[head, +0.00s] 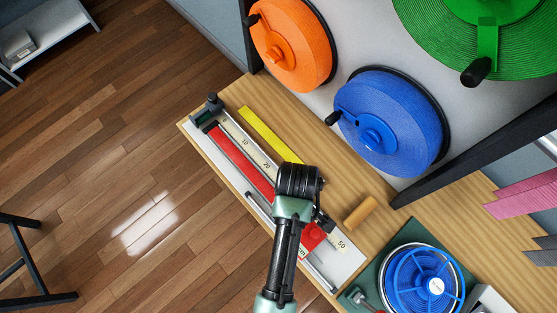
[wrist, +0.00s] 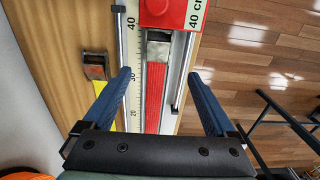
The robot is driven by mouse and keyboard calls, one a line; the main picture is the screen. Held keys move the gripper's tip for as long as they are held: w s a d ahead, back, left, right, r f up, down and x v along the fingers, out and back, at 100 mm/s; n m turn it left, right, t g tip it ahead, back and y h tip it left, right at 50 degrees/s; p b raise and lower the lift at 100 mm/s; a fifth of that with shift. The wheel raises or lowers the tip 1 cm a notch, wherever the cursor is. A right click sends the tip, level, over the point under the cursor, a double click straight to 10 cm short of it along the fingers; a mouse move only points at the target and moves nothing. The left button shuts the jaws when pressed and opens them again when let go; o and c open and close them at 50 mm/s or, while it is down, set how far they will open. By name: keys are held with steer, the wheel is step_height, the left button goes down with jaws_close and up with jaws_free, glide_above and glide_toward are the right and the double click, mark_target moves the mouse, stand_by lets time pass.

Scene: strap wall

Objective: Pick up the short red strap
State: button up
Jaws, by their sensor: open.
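The red strap (head: 245,160) lies lengthwise in a pale measuring tray (head: 345,262) with a printed scale, along the bench's front edge. In the wrist view the red strap (wrist: 154,100) runs between my fingers, with its metal buckle (wrist: 160,52) beyond the fingertips. A red block (wrist: 168,12) sits just past the buckle, at the 40 cm mark. My gripper (wrist: 159,74) is open, one blue finger on each side of the strap, with visible gaps. Its height above the strap is unclear.
A yellow strap (head: 270,134) lies beside the tray, its buckle (wrist: 95,68) near my left finger. A metal rail borders the tray. A wooden piece (head: 360,212) and a blue reel (head: 425,282) stand to the right. Orange (head: 292,45), blue (head: 388,122) and green (head: 500,45) spools hang behind.

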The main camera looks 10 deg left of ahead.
steer(key=shift+w+f, duration=0.2)
steer(key=shift+f, duration=0.75)
steer(key=shift+w+a+f+p, duration=0.1)
steer(key=shift+f+p, duration=0.2)
steer(key=shift+f, duration=0.95)
steer(key=shift+w+f+p, duration=0.1)
steer(key=shift+f+p, duration=0.15)
steer(key=shift+f, duration=0.95)
steer(key=shift+c, duration=0.3)
jaws_close()
